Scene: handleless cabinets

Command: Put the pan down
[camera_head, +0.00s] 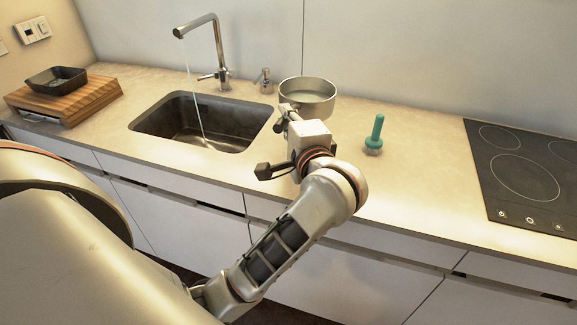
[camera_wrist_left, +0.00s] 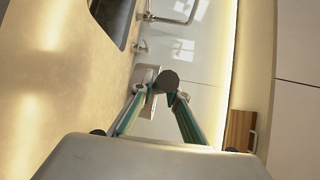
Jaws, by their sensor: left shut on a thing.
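The pan (camera_head: 320,108) is a round metal pot with pale liquid in it. It is level, at the back of the counter just right of the sink. I cannot tell whether its base touches the counter. My left gripper (camera_head: 284,114) is shut on its handle at the pan's front left; my wrist partly hides the handle. In the left wrist view the fingers (camera_wrist_left: 160,95) close around a dark, round handle end (camera_wrist_left: 167,80), and most of the pan is hidden. My right gripper is not in view.
Water runs from the tap (camera_head: 212,45) into the sink (camera_head: 180,125). A green-handled brush (camera_head: 376,132) stands to the right. The black hob (camera_head: 525,170) is far right, with clear counter (camera_head: 425,160) before it. A wooden board (camera_head: 62,100) bears a black dish (camera_head: 57,79).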

